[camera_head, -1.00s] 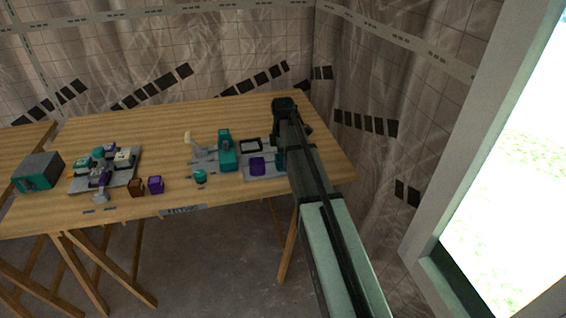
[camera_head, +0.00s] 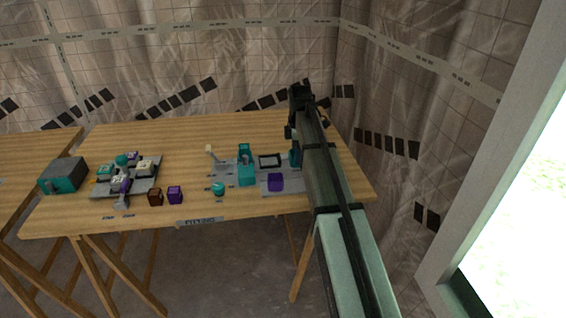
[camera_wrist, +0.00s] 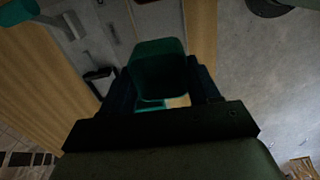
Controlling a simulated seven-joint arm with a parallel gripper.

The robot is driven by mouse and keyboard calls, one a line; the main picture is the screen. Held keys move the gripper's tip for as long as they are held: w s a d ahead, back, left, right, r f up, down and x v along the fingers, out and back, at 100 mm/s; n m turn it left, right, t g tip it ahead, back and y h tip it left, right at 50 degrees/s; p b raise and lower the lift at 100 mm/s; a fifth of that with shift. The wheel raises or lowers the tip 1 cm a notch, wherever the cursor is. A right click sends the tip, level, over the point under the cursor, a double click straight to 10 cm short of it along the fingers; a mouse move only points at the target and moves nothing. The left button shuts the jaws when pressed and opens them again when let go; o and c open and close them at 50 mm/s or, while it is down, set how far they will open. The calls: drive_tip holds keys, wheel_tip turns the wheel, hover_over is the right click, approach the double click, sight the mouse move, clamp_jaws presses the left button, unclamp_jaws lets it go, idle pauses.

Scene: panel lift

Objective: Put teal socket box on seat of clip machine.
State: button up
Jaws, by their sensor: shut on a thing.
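The teal socket box (camera_wrist: 160,72) is between the two dark fingers of my gripper (camera_wrist: 162,88) in the wrist view, which is shut on it. It looks hollow, with a dark inside. In the head view the teal box (camera_head: 294,158) shows beside my forearm, above the right end of the grey plate; my forearm hides part of it. The clip machine (camera_head: 246,168) stands left of it, with a teal upright, grey base and pale lever (camera_head: 211,153). Its seat is too small to make out clearly.
A purple block (camera_head: 276,182) and a black frame (camera_head: 270,161) sit on the grey plate (camera_head: 268,191). A loaded grey tray (camera_head: 150,185) and teal-grey box (camera_head: 63,176) are farther left.

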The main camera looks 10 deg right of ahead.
drive_tip(key=w+a, duration=0.4)
drive_tip(key=w, duration=0.4)
drive_tip(key=w+a, duration=0.5)
drive_tip(key=w, duration=0.2)
drive_tip(key=shift+d+f, duration=0.15)
drive_tip(key=shift+f, duration=4.6)
drive_tip(key=shift+f, duration=0.15)
drive_tip(key=o, duration=1)
drive_tip(key=shift+o, duration=0.2)
wheel_tip(320, 180, up, 12)
